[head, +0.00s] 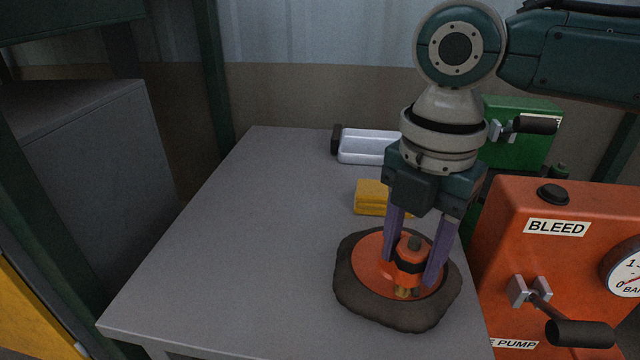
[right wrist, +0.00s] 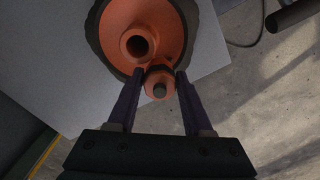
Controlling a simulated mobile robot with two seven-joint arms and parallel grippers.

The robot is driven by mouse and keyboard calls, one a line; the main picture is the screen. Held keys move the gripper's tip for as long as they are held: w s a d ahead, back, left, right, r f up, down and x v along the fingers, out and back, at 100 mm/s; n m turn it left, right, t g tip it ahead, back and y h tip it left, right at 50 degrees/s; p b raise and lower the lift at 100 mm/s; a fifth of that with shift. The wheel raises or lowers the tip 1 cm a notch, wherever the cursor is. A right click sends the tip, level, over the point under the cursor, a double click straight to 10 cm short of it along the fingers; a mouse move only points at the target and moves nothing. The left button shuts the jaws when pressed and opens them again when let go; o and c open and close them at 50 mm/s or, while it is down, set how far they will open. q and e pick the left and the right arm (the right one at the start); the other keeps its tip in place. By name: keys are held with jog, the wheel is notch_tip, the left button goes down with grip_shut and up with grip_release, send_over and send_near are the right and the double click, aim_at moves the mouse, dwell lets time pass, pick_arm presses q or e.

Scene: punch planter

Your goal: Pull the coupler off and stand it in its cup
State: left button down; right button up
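An orange coupler (head: 411,262) with a black band and a dark top stands upright, low over an orange disc (head: 368,264). A bit of brass (head: 403,292) shows at its foot. My right gripper (head: 411,271) points down with its purple fingers on either side of the coupler. In the right wrist view the coupler (right wrist: 160,84) lies between the fingertips; I cannot tell whether both press on it. An orange open-topped cup (right wrist: 138,45) stands next to it on the disc; in the head view the left finger largely hides it. My left gripper is not in view.
The disc sits in a dark, lumpy rim (head: 352,300) near the grey table's (head: 230,260) right edge. A yellow block (head: 370,197) and a pale tray (head: 362,147) lie behind. An orange pump box (head: 500,240) with a lever stands close on the right. The table's left side is clear.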

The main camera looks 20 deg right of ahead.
grip_shut()
dwell(0.8)
